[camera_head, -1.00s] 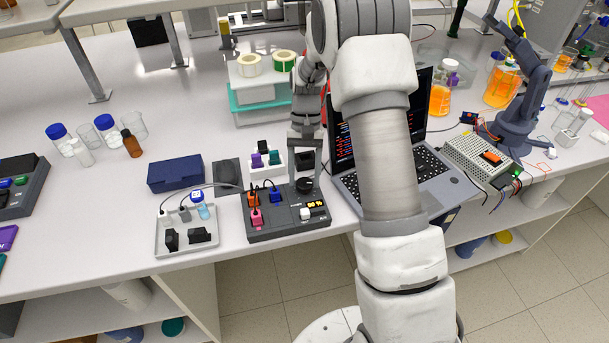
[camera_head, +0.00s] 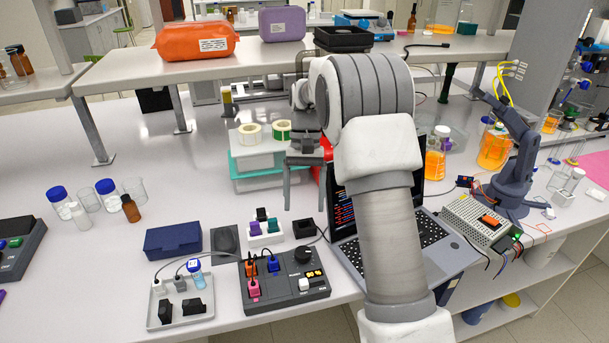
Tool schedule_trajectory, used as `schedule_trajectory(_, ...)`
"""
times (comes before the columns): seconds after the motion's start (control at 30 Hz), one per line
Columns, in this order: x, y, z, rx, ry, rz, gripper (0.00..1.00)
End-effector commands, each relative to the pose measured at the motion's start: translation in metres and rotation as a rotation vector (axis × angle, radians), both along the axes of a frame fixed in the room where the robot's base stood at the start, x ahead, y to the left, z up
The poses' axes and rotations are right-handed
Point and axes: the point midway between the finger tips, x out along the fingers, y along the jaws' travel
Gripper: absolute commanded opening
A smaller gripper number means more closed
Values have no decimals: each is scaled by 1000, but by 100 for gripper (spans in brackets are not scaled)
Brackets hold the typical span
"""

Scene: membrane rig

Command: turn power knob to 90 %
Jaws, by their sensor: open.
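The black power knob (camera_head: 303,255) stands upright at the back right of the dark control box (camera_head: 288,284). An orange-lit display (camera_head: 314,273) sits just in front of the knob; its digits are too small to read surely. The box also carries orange, blue and pink plugs and a white switch. My gripper (camera_head: 304,207) hangs above and behind the knob, its two fingers pointing down and spread apart. It is empty and clear of the knob.
A laptop (camera_head: 421,226) stands close on the right. A white holder with small plugs (camera_head: 265,235) and a small black box (camera_head: 306,229) lie behind the control box. A white tray (camera_head: 156,318) is on the left. Stacked boxes (camera_head: 249,160) stand behind my gripper.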

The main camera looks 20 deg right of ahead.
Motion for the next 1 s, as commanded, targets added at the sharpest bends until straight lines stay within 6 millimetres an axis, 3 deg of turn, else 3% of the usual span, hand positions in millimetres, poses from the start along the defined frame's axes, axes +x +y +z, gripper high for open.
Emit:
schedule_trajectory(0.13,12,-4,28,-1,-2,0,82)
schedule_trajectory(0.33,20,-6,48,0,-1,0,82)
schedule_trajectory(1.0,21,-7,54,0,1,0,82)
